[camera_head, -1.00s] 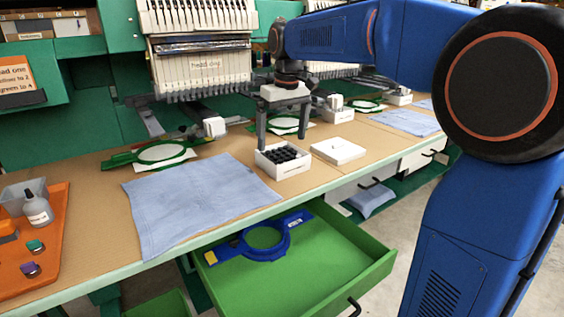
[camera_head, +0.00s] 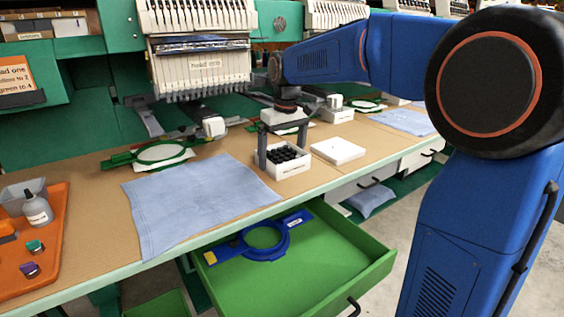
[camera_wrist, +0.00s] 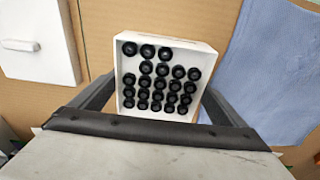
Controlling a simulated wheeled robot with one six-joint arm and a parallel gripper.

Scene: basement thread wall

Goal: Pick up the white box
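The white box (camera_head: 296,169) is an open-topped tray with several black round pieces in rows inside. It stands on the tan table, and its inside shows in the wrist view (camera_wrist: 125,59). My gripper (camera_head: 283,148) points down over the box, with its fingers spread to either side of it. In the wrist view the fingers (camera_wrist: 158,100) are apart, one left and one right of the box. I cannot tell whether they touch its walls.
A flat white lid-like block (camera_head: 338,151) lies just right of the box. A blue cloth (camera_head: 200,197) lies to the left. Below the table edge, an open green drawer (camera_head: 335,258) holds a blue hoop (camera_head: 264,254). A green hoop (camera_head: 158,153) lies behind the cloth.

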